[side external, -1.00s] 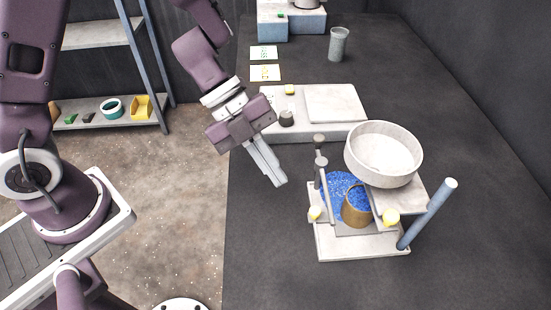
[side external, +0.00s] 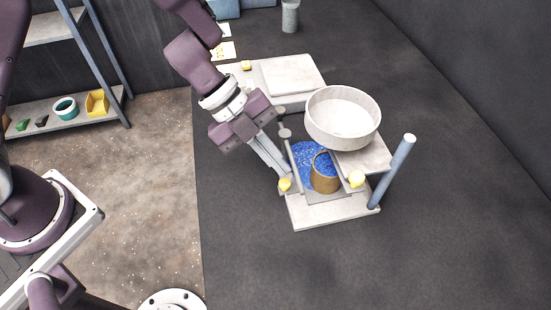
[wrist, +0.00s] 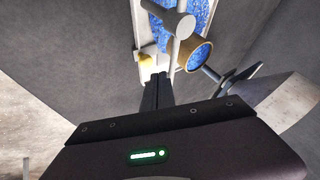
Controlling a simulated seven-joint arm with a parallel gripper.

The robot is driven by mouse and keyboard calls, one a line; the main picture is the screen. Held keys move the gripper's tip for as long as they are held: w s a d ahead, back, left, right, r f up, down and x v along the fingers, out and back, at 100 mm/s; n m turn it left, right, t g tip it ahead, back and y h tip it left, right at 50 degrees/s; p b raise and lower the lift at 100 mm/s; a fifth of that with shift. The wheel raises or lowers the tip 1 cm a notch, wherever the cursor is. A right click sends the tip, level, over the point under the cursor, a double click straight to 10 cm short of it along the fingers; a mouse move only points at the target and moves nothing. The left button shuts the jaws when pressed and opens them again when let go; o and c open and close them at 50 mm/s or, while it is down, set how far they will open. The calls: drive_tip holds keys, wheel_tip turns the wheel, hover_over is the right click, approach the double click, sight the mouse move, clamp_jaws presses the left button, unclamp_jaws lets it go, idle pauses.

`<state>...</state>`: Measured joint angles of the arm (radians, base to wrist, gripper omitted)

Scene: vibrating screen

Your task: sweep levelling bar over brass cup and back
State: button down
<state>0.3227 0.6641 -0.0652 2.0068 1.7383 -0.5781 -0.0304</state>
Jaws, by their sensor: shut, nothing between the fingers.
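The brass cup (side external: 325,180) stands upright on the pale base, with blue granules up at its rim. It also shows in the wrist view (wrist: 205,50). A thin grey bar (side external: 294,168), which looks like the levelling bar, runs along the left side of the blue granules, left of the cup. My gripper (side external: 286,174) is shut and empty, pointing down at the base's left edge. Its tips are close to the bar and the left yellow knob (side external: 285,185); I cannot tell whether they touch. In the wrist view my gripper (wrist: 158,78) is just below that knob (wrist: 146,61).
A round white sieve pan (side external: 343,118) overhangs behind the cup. A pale block (side external: 293,74) lies behind. The dark table is clear in front and right.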

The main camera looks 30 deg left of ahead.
sight(296, 167)
drive_tip(key=shift+d, duration=0.1)
drive_tip(key=d+n+t, duration=0.1)
drive_tip(key=n, duration=0.1)
drive_tip(key=w+d+n+t+y, duration=0.1)
drive_tip(key=n+t, duration=0.1)
drive_tip(key=shift+w+d, duration=0.15)
drive_tip(key=shift+w, duration=0.05)
drive_tip(key=shift+w+d+n, duration=0.3)
drive_tip(key=shift+w, duration=0.05)
drive_tip(key=shift+w+d, duration=0.1)
idle(0.4)
drive_tip(key=shift+s+f, duration=0.1)
drive_tip(key=shift+s, duration=0.3)
drive_tip(key=s, duration=0.2)
drive_tip(key=s+a, duration=0.1)
drive_tip(key=shift+s+a+f, duration=0.1)
drive_tip(key=shift+s+f, duration=0.05)
drive_tip(key=shift+f, duration=0.15)
drive_tip(key=v, duration=1)
